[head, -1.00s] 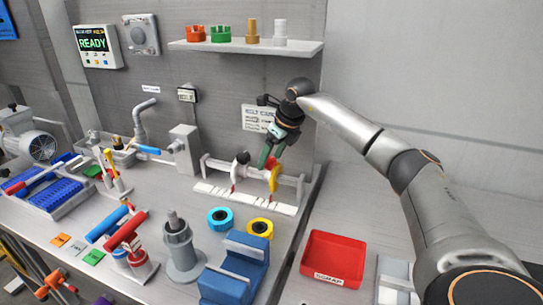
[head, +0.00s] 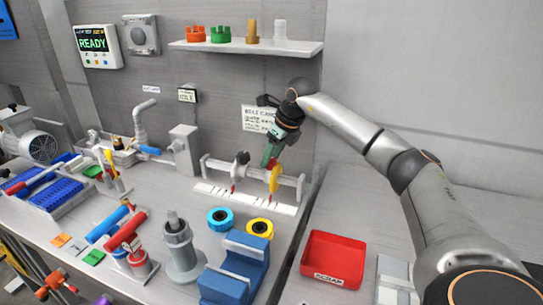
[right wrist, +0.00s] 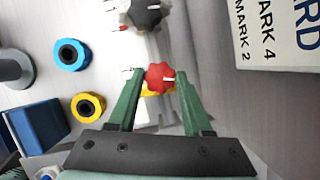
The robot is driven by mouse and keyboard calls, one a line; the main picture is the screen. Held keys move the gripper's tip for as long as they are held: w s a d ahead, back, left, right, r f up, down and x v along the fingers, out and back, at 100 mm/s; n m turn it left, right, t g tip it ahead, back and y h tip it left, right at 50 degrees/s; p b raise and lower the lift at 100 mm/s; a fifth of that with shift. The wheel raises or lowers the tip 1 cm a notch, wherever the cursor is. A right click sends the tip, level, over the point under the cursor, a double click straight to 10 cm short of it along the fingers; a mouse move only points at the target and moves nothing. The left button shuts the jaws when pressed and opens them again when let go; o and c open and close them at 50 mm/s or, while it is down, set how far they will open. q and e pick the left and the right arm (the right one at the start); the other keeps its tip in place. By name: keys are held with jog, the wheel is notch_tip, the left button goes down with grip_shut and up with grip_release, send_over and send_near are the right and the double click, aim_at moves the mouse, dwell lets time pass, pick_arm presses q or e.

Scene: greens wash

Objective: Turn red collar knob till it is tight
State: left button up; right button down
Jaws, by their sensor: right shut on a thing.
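The red collar knob (right wrist: 159,78) is a lobed knob with a white line on it, on top of a yellow collar (head: 274,180). The collar sits on the horizontal bar of the white fixture (head: 215,168). My right gripper (head: 268,158) reaches down over it from the right, and its green fingers show in the right wrist view (right wrist: 157,82), shut on the red knob, one finger on each side. A black lobed knob (right wrist: 146,14) belongs to the dark collar (head: 241,158) farther left on the same bar. My left gripper is not in view.
A cyan ring (head: 220,218) and a yellow ring (head: 260,228) lie in front of the fixture. A blue block (head: 235,270) and a grey post (head: 180,250) stand nearer. A red scrap tray (head: 332,260) is to the right. A shelf (head: 250,46) hangs above.

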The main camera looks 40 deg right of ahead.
jog(key=shift+r+n+p, duration=0.3)
jog(key=shift+n+p, duration=0.3)
jog(key=shift+p, duration=0.25)
jog(key=shift+f+n+y+p, duration=0.2)
jog(key=shift+n+y+p, duration=0.3)
jog(key=shift+n, duration=0.1)
jog(key=shift+c, duration=1.6)
grip_release()
